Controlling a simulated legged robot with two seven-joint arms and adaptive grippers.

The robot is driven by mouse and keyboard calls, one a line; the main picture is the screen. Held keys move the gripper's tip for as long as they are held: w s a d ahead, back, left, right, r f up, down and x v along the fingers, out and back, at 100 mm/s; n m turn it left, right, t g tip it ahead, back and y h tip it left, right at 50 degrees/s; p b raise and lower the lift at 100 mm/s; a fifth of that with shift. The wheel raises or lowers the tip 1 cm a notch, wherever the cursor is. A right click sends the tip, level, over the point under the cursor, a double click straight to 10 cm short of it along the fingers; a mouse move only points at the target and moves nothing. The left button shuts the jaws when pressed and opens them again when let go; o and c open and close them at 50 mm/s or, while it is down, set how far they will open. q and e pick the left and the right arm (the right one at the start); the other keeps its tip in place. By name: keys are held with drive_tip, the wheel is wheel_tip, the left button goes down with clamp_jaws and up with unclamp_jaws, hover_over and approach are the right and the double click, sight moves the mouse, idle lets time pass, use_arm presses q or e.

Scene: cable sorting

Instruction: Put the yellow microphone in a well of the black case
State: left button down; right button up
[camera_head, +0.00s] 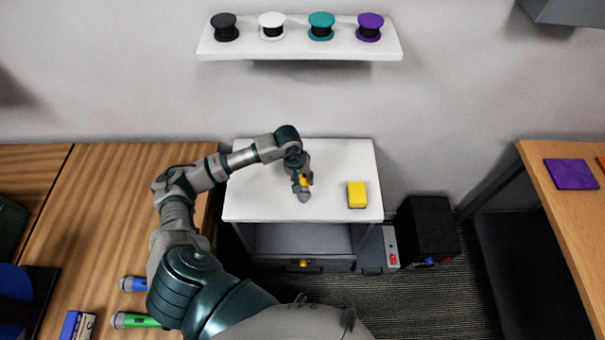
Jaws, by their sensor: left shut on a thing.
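My left gripper (301,184) is above the white table top, pointing down and shut on the yellow microphone (306,181). Only a small yellow part shows between the fingers, with a grey end below it. I cannot tell whether that end touches the table. No black case with wells shows clearly. A black object (43,290) with a blue part is cut off at the left edge, and I cannot tell if it is the case. My right gripper is out of view.
A yellow block (357,195) lies on the white table (250,205), right of the gripper. Blue (133,284) and green (135,321) microphones lie on the wooden table at left. A black box (428,228) stands on the floor. A shelf (300,50) holds several spools.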

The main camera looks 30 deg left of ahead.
use_arm(q)
drive_tip(key=w+a, duration=0.2)
drive_tip(key=w, duration=0.1)
drive_tip(key=shift+w+a+f, duration=0.15)
drive_tip(key=shift+w+a, duration=0.05)
drive_tip(key=shift+w, duration=0.05)
wheel_tip(320, 180, down, 4)
drive_tip(key=shift+a+r+p, duration=0.1)
drive_tip(key=shift+r+p, duration=0.15)
drive_tip(key=shift+p, duration=0.05)
drive_tip(key=shift+f, duration=0.1)
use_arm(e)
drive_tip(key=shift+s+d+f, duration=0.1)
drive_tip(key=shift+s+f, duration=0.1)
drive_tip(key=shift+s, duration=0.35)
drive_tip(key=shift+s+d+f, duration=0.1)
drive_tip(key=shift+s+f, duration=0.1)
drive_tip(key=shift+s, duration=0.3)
use_arm(q)
drive_tip(key=c, duration=0.8)
unclamp_jaws()
drive_tip(key=shift+c, duration=0.2)
drive_tip(key=shift+o, duration=0.3)
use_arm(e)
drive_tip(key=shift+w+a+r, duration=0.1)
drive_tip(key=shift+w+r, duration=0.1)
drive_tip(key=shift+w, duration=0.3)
